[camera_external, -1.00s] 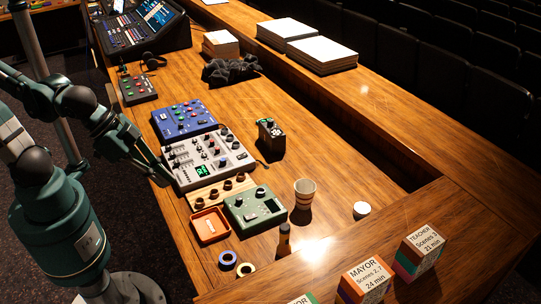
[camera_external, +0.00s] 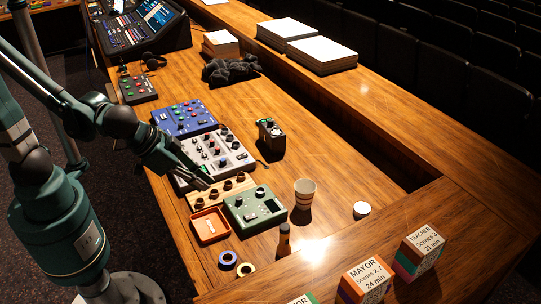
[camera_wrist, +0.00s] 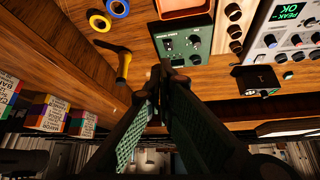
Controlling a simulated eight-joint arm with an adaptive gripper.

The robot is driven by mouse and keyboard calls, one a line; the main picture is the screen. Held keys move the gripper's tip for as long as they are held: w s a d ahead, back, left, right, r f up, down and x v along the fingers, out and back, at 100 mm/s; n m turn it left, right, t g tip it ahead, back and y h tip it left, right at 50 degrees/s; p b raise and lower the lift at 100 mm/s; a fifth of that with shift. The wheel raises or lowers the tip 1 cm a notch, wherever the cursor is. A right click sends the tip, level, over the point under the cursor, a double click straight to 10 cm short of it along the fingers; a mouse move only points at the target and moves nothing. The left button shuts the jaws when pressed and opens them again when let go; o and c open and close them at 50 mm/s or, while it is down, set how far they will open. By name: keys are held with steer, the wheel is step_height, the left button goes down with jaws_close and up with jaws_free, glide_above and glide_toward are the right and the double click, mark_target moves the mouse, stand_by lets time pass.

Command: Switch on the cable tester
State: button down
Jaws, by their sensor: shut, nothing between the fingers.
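A green box (camera_external: 255,208) with a dark round knob and small controls lies on the wooden desk; it looks like the cable tester, but I cannot read a label. In the wrist view the green box (camera_wrist: 186,42) shows a knob and small switches on its face. My gripper (camera_external: 207,184) is shut and empty, above the grey mixer's near edge in the external view, left of and behind the green box. In the wrist view the fingertips (camera_wrist: 165,68) overlap the green box's lower edge; contact is not visible.
A grey mixer (camera_external: 219,156), blue mixer (camera_external: 185,119), wooden knob strip (camera_external: 232,188) and orange tray (camera_external: 209,226) crowd around the box. A striped cup (camera_external: 305,190), small dark device (camera_external: 270,137) and tape rolls (camera_external: 228,258) stand nearby. The desk's right side is fairly clear.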

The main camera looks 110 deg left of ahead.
steer(key=w+a+f+n+y, duration=0.1)
steer(key=w+a+f+n, duration=0.1)
steer(key=w+a+f, duration=0.2)
steer(key=shift+w+a+f+n+g+y, duration=0.35)
steer(key=shift+w+f, duration=0.35)
steer(key=shift+w, duration=0.35)
steer(key=shift+w+a+f, duration=0.1)
steer(key=shift+f, duration=0.05)
steer(key=b, duration=0.1)
glide_above(247, 218)
steer(key=shift+w+a+f, duration=0.1)
steer(key=shift+f, duration=1.8)
steer(key=shift+w+a+f, duration=0.1)
steer(key=shift+f, duration=1.75)
steer(key=shift+s+d+f+b, duration=0.15)
steer(key=shift+f+b, duration=0.45)
steer(key=shift+f, duration=1.35)
steer(key=shift+f, duration=0.15)
